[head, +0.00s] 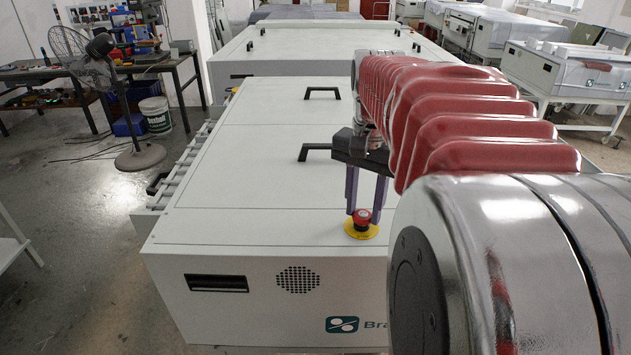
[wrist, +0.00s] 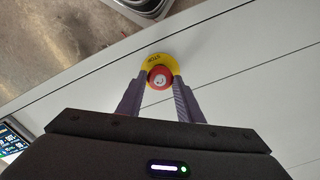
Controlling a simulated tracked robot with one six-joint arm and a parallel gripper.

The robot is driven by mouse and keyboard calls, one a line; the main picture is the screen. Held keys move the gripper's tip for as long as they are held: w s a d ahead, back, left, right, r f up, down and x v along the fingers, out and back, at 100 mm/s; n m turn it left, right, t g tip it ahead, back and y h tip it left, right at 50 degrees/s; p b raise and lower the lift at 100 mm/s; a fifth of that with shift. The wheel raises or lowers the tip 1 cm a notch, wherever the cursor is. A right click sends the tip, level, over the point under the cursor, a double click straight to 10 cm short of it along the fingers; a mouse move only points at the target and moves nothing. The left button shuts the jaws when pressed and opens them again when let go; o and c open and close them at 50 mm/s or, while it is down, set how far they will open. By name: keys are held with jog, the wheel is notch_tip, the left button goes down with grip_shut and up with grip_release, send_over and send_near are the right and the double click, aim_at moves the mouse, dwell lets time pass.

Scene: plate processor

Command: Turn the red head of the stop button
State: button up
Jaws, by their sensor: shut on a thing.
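The stop button has a red head (head: 362,216) on a yellow ring (head: 361,231) at the front corner of the white machine's top. In the wrist view the red head (wrist: 160,77) sits between the tips of my two purple-grey fingers, with the yellow ring (wrist: 158,61) showing behind it. My gripper (wrist: 160,88) is shut on the red head. In the head view my gripper (head: 365,205) points down from above, its fingers either side of the head. Part of the finger contact is hidden in both views.
The white plate processor (head: 240,170) has a flat lid with black handles (head: 322,93). A fan (head: 95,75) and a workbench (head: 150,75) stand at the left. More machines stand behind and to the right. The floor at the left is mostly open.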

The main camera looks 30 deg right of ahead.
jog(key=m, duration=0.5)
jog(key=shift+s+a, duration=0.1)
jog(key=shift+s, duration=0.05)
dwell(0.3)
jog(key=shift+f, duration=0.1)
jog(key=o, duration=1.1)
jog(key=shift+c, duration=0.2)
jog(key=shift+r, duration=0.7)
notch_tip(320, 180, up, 12)
jog(key=shift+r, duration=0.25)
